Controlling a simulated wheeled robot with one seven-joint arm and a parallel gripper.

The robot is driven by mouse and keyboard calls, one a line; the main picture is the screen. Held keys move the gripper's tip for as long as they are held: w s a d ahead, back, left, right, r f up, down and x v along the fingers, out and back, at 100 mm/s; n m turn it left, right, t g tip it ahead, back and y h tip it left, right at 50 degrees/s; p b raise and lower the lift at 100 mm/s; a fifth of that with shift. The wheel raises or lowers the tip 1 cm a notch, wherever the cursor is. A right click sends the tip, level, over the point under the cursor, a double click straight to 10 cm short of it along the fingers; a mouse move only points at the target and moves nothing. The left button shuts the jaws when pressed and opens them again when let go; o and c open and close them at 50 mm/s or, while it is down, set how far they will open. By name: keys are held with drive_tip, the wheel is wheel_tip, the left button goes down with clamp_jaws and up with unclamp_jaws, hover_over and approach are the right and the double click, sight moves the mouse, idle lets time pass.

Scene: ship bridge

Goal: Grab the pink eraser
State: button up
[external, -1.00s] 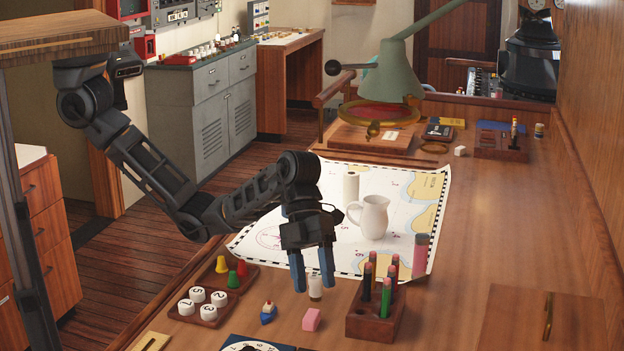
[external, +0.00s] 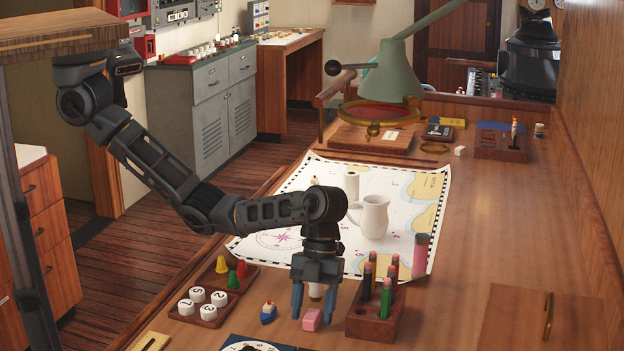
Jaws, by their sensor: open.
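The pink eraser (external: 312,319) is a small block on the wooden table, just left of the pencil holder. My gripper (external: 313,311) points down over it with its two fingers apart. One finger shows at the left of the eraser and the other at its right, near its upper part. I cannot tell how low the fingertips are or whether they touch the eraser.
A wooden pencil holder (external: 374,325) with several pencils stands close at the right. A white jug (external: 371,217) stands on the chart (external: 284,240) behind.

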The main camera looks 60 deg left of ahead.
drive_tip(key=shift+f, duration=0.15)
drive_tip(key=c, duration=1)
drive_tip(key=shift+c, duration=0.3)
drive_tip(key=shift+d, duration=0.1)
